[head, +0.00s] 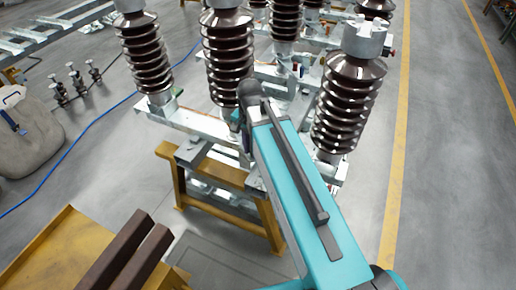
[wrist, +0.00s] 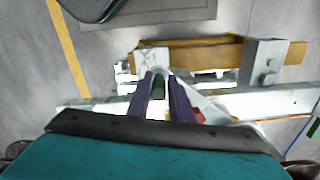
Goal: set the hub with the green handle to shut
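In the wrist view, the green handle (wrist: 158,88) lies between the two purple fingers of my gripper (wrist: 162,84). The fingers stand on either side of it; I cannot tell whether they press on it. A pale metal bracket (wrist: 153,58) is just beyond the fingertips, above a pale metal beam (wrist: 105,105). The hub's setting cannot be read from here. In the head view, my teal arm reaches to the base of the middle brown isolator (head: 228,60) and hides most of the gripper and the hub.
A red part (wrist: 199,115) sits right of the fingers. Another green part (head: 177,91) is at the left isolator's (head: 147,55) base. A right isolator (head: 345,105) stands close beside my arm. A yellow trestle (head: 230,178) supports the frame. Open floor (head: 455,170) lies to the right.

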